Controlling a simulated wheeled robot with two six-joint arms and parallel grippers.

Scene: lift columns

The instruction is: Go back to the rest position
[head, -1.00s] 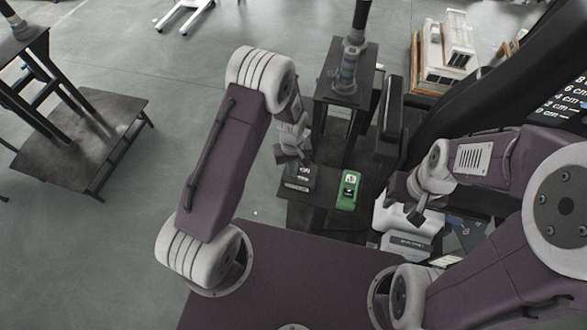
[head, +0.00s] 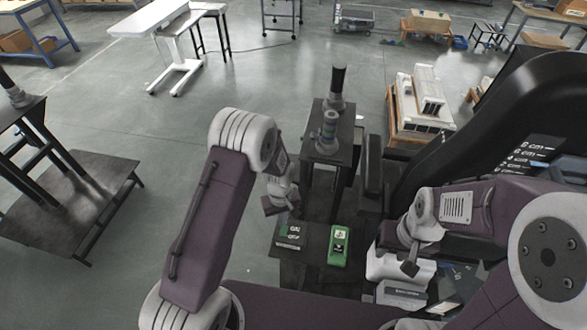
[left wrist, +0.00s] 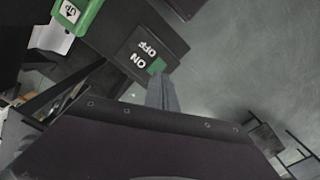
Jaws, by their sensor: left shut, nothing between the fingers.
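My left gripper (head: 280,204) hangs from the raised left arm in the head view, shut and empty. In the left wrist view its fingers (left wrist: 161,92) are together, with nothing between them. Below and beyond it is a dark ON/OFF box (head: 291,236), which also shows in the left wrist view (left wrist: 140,58). My right gripper (head: 409,262) points down at the right in the head view, over a white device (head: 402,268). Its fingers are too small and dark to tell whether they are open.
A green device (head: 339,246) lies right of the ON/OFF box on a low dark shelf. A dark stand (head: 331,146) with a column rises behind it. A white building model (head: 420,98) is further back right. Open floor (head: 110,125) lies to the left.

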